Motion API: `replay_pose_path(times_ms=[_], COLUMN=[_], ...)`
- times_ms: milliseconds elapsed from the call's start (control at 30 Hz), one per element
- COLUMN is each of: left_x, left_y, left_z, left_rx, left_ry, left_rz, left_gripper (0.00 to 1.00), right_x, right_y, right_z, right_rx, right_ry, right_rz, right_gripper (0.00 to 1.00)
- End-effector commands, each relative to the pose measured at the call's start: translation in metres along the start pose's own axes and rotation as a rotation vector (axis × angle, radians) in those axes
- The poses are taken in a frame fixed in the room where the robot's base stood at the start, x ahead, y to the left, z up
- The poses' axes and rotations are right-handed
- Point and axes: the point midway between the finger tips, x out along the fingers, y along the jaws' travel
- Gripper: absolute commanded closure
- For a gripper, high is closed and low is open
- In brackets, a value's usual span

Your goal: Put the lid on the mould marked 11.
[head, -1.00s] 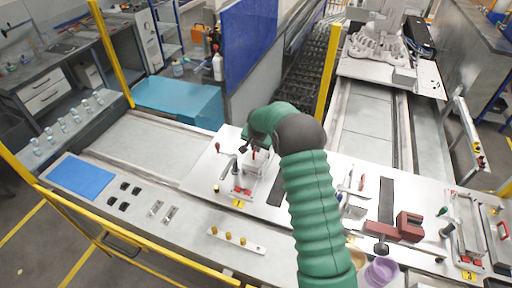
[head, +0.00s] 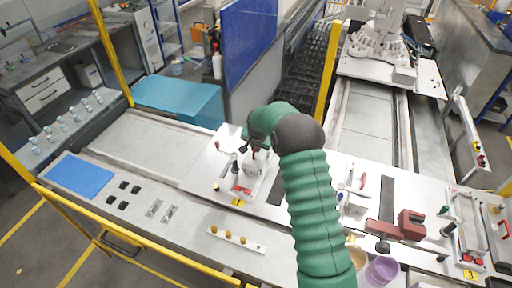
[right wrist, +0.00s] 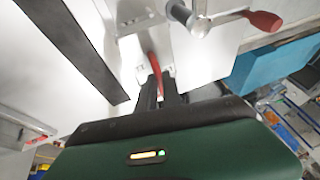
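My right gripper (right wrist: 160,88) has its two dark fingers close together around a thin red handle (right wrist: 155,66), over a white surface in the right wrist view. In the head view this gripper (head: 254,150) is over a mould fixture (head: 242,188) with red parts on the white table. A pale, lid-like piece (head: 252,166) shows right below the fingers; whether it touches the mould I cannot tell. A yellow label (head: 238,202) is at the fixture's front, its number too small to read. My left gripper is not in view.
A red-knobbed crank lever (right wrist: 230,20) stands close to the fingers. Another mould fixture (head: 468,238) with a yellow label stands at the far right. A dark red clamp (head: 400,228), a purple cup (head: 382,270) and a bar with yellow knobs (head: 236,240) are on the table.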

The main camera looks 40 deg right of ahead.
Motion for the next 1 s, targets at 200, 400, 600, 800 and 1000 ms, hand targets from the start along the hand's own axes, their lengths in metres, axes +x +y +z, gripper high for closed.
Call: replay_pose_path(times_ms=[200,400,600,800,1000], left_x=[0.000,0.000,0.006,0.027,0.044], left_y=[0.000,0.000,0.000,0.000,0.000], left_z=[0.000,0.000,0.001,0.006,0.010], left_rx=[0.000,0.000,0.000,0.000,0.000], left_ry=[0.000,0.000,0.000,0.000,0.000], left_rz=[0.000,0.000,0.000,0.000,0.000], left_gripper=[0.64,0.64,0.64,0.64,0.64], right_x=[0.000,0.000,-0.009,-0.058,-0.117], right_y=[0.000,0.000,0.000,0.000,0.000], right_z=[-0.001,-0.001,0.000,0.001,0.001], right_rx=[0.000,0.000,0.000,0.000,0.000], right_ry=[0.001,0.000,0.001,0.006,0.005], right_rz=[-0.001,0.000,0.000,-0.004,-0.004], right_gripper=[0.65,0.65,0.65,0.65,0.65])
